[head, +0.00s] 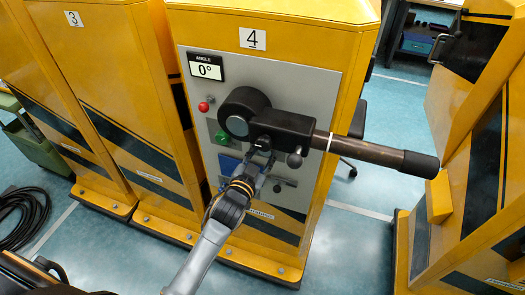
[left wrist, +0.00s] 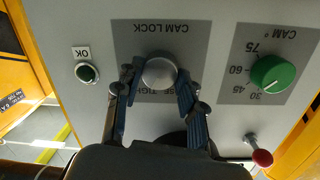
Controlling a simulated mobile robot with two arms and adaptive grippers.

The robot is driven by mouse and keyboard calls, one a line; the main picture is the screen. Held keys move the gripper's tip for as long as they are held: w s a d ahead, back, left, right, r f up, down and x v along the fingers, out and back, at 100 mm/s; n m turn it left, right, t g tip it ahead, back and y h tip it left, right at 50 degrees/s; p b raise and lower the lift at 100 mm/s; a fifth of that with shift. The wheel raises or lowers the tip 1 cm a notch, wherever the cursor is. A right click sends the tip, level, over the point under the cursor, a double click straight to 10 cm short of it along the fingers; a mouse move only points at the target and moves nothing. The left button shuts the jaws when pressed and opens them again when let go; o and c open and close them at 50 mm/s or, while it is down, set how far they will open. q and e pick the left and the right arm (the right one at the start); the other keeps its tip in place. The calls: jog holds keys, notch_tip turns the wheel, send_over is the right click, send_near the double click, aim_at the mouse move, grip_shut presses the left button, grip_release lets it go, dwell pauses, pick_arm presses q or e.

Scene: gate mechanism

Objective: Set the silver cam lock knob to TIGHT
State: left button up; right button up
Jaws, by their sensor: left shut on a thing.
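The silver cam lock knob (left wrist: 159,73) is round and sits on a grey plate (left wrist: 190,35) marked CAM LOCK, upside down in the left wrist view. My left gripper (left wrist: 158,82) has a finger on each side of the knob and is shut on it. The lettering beside the knob is partly covered, with part of TIGHT readable; I cannot tell the knob's setting. In the head view my left gripper (head: 258,158) is at the panel of cabinet 4, below the black lever housing, and the knob is hidden. My right gripper is not in view.
A green CAM dial (left wrist: 270,73), a red-tipped lever (left wrist: 261,157) and an OK button (left wrist: 87,72) surround the plate. A thick brown bar (head: 370,152) with a black grip juts right from the housing (head: 282,128). The angle display (head: 207,68) reads 0°.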

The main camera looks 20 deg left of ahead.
pick_arm(q)
jog(key=shift+m+y, duration=0.3)
jog(key=shift+m, duration=1.2)
jog(key=o, duration=1.2)
jog(key=shift+c, duration=0.2)
jog(key=s+r, duration=0.1)
jog(key=s, duration=1)
jog(key=shift+s+a+r, duration=0.15)
jog(key=shift+s+r, duration=0.1)
jog(key=shift+s, duration=0.15)
